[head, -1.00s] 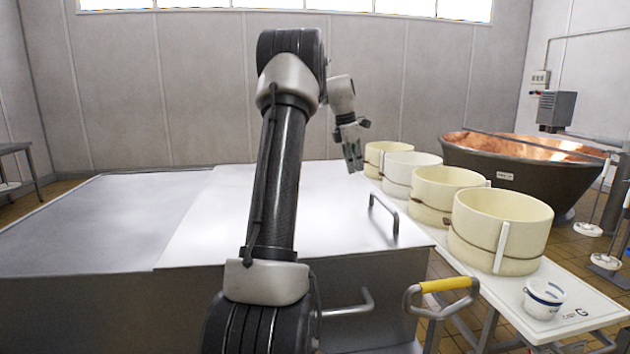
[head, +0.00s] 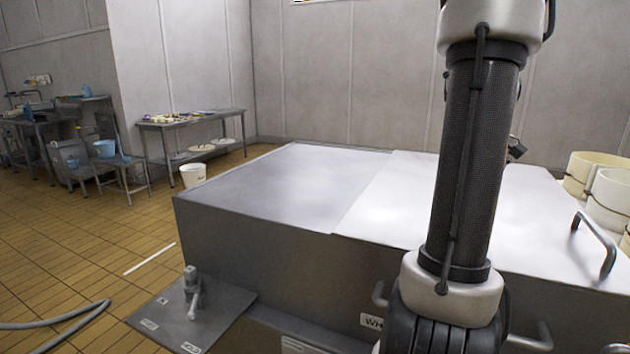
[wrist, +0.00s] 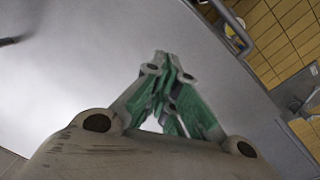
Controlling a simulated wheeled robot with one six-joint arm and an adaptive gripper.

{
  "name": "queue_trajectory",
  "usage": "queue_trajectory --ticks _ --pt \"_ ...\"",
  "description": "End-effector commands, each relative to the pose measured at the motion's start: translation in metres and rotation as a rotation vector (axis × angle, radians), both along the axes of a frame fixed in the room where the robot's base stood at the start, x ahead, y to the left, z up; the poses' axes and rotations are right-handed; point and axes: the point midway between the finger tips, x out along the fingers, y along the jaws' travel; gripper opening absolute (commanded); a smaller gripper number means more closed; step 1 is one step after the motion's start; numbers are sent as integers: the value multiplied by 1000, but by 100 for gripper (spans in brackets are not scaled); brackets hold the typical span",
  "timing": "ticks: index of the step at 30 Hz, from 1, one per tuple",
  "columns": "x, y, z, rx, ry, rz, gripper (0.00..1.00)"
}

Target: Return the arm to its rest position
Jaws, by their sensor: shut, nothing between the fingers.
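My gripper (wrist: 168,75) shows in the wrist view with its green-padded fingers together at the tips and nothing between them. It hangs over the bright metal lid (wrist: 75,85) of the large steel tank. In the head view my arm rises in front of that tank (head: 290,255) on the right side. There the gripper itself is mostly hidden behind the arm; only a small dark part shows to the arm's right.
A curved handle (head: 597,245) stands on the lid at the right. Cream tubs (head: 610,195) are beyond it. A metal plate with a valve (head: 192,300) juts out at lower left, near a hose (head: 60,322). A bench (head: 190,122) and white bucket (head: 193,175) stand farther left. Tiled floor is open there.

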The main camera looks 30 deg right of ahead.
Motion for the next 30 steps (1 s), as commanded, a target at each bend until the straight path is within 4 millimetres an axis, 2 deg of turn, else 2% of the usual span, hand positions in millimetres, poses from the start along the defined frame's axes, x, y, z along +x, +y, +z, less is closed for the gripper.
queue_trajectory --ticks 1,3,6,9,12,15,19,23,30 --pt "10 40 7 -10 -27 -8 0" --pt "17 92 10 -15 -65 -23 0" --pt "17 161 12 -19 -122 0 0" --pt "7 221 9 -15 -180 85 0" --pt "-4 267 7 -16 -239 229 0" --pt "-11 298 10 -20 -304 361 0" --pt "-6 320 26 -25 -381 474 0" --pt "-3 329 28 -19 -393 519 0" --pt "-3 329 28 -19 -393 521 0"
